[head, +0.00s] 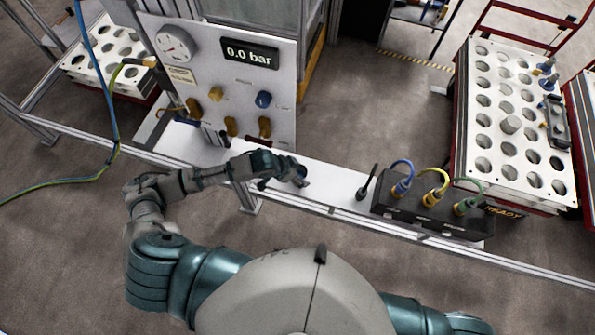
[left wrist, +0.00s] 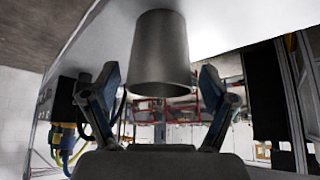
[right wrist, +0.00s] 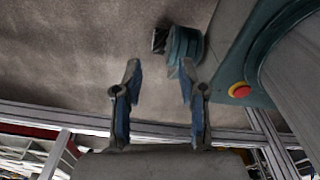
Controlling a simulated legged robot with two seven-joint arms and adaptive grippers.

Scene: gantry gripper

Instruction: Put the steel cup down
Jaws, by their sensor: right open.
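The steel cup (left wrist: 160,55) is a plain grey tapered cup in the left wrist view, against the white bench top (left wrist: 225,22). My left gripper (left wrist: 160,80) has its two blue-padded fingers spread, one on each side of the cup, with a visible gap on both sides. In the head view my left gripper (head: 301,177) is low over the white bench; I cannot make out the cup there. My right gripper (right wrist: 159,75) is open and empty, with floor behind it in the right wrist view.
A black box with blue, yellow and green cables (head: 432,208) stands on the bench to the right, with a small dark upright tool (head: 366,186) before it. A gauge panel (head: 225,85) rises behind left. A white rack with round holes (head: 508,150) stands at right.

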